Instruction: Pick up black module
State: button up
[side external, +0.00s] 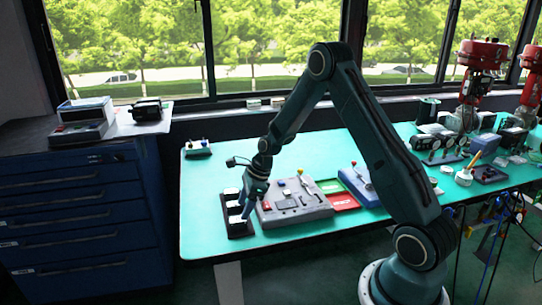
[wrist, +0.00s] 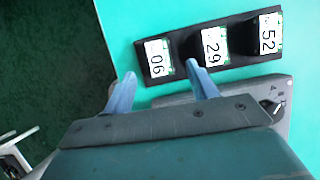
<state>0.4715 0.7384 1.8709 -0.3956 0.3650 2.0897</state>
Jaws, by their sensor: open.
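A black holder (wrist: 245,71) with a row of three black modules lies on the turquoise bench. In the wrist view their white labels read 06 (wrist: 158,58), 29 (wrist: 215,46) and 52 (wrist: 270,34). The same holder (side external: 238,230) stands near the bench's left front in the side external view. My gripper (wrist: 160,69) is open, with its blue fingertips on either side of the module labelled 06. Whether they touch it cannot be told. In the side external view my gripper (side external: 245,207) points down at the holder and partly hides it.
A grey control panel (side external: 293,205) with knobs lies right beside the holder. Red and green trays (side external: 343,201) and a blue unit (side external: 360,186) lie further right. A small knobbed box (side external: 198,148) sits at the back left. The bench's left edge is close to the holder.

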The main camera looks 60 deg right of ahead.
aim_at(239, 218)
jog(key=shift+x, duration=2.6)
jog(key=shift+c, duration=0.5)
jog(key=c, duration=1)
